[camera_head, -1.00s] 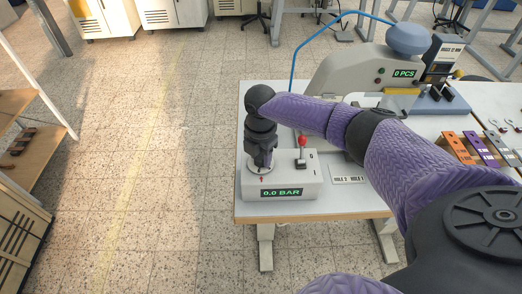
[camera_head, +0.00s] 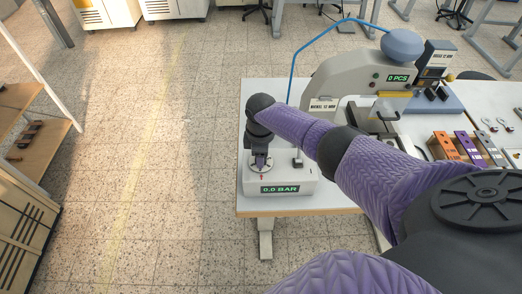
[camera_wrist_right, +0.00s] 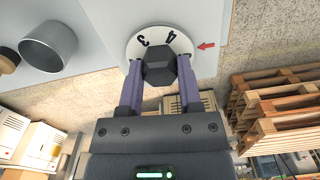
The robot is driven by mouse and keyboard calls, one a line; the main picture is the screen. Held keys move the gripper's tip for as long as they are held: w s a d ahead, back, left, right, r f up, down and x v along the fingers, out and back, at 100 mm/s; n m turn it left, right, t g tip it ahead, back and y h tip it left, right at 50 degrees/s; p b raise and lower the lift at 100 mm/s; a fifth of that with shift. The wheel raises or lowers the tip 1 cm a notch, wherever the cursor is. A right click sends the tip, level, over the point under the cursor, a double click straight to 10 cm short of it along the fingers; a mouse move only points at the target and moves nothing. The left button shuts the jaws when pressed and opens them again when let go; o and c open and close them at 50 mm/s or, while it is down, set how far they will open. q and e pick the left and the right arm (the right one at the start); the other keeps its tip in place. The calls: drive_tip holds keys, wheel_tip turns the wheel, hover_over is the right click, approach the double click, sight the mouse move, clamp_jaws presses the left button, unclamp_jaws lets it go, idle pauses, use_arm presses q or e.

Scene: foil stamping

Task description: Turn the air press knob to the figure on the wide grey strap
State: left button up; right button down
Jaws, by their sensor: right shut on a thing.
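The air press control box (camera_head: 300,183) stands at the near left corner of the table, its display reading 0.0 BAR. My right gripper (camera_head: 261,162) reaches down to the dial on top of it. In the right wrist view the gripper (camera_wrist_right: 160,82) is shut on the dark faceted knob (camera_wrist_right: 159,68), one finger on each side. The white dial (camera_wrist_right: 163,38) shows 3 and 4, with a red arrow (camera_wrist_right: 206,46) beside the rim near the 4. A grey strap (camera_head: 491,149) lies beside orange and purple ones; its figure is not readable. My left gripper is out of view.
The press (camera_head: 355,75) with its blue hose stands behind the box, its counter reading 0 PCS. Orange (camera_head: 446,147) and purple (camera_head: 468,148) straps lie at the right. My right arm crosses the table and hides part of it. Floor at left is clear.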

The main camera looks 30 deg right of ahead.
drive_tip(key=m+p, duration=0.1)
drive_tip(key=m, duration=0.3)
drive_tip(key=shift+m, duration=0.3)
drive_tip(key=m+p, duration=0.1)
drive_tip(key=m, duration=0.2)
drive_tip(key=shift+m, duration=0.3)
drive_tip(key=m, duration=0.2)
drive_tip(key=shift+m, duration=0.4)
drive_tip(key=m+p, duration=0.1)
drive_tip(key=m, duration=0.7)
drive_tip(key=shift+m, duration=1.6)
drive_tip(key=shift+w+m, duration=0.1)
drive_tip(key=shift+m, duration=0.2)
